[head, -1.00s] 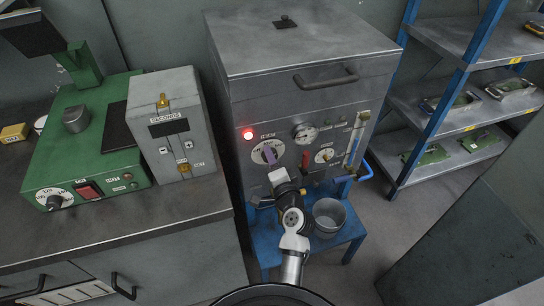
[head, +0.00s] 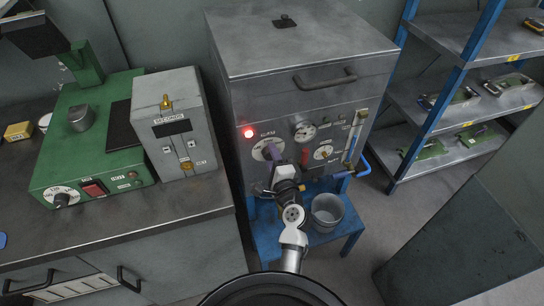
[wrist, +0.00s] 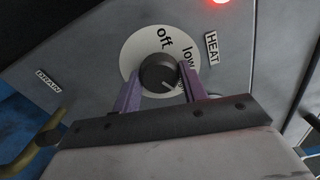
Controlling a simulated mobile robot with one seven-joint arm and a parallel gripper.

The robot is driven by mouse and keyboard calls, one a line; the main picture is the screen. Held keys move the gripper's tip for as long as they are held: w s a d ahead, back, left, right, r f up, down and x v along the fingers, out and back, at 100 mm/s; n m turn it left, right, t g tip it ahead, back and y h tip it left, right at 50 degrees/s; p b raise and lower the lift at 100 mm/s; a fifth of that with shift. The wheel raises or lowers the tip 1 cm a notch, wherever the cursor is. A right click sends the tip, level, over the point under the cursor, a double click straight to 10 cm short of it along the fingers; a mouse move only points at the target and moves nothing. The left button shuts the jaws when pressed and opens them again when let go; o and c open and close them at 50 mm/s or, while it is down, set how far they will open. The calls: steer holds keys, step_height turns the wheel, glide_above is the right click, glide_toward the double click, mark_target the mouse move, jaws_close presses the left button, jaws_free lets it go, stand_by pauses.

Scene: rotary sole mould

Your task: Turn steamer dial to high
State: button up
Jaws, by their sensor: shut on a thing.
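The steamer (head: 300,75) is a grey metal cabinet with a front panel. Its heat dial (head: 259,153) is a dark round knob on a pale disc, left of the gauges, below a lit red lamp. In the wrist view the dial knob (wrist: 159,72) sits between the two purple fingers of my gripper (wrist: 160,85), which is shut on it. The disc reads "off" at the top and "low" at the right; the mark after "low" is partly hidden by a finger. A pale line on the knob points to the lower right.
A red handle (head: 305,156) and a small valve dial (head: 323,152) are right of the heat dial. A metal bucket (head: 327,212) stands on the blue stand below. A bench with a grey timer box (head: 175,120) is at left, shelves (head: 455,100) at right.

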steer(key=shift+r, duration=0.1)
steer(key=o, duration=1)
steer(key=shift+c, duration=0.2)
steer(key=shift+s, duration=0.1)
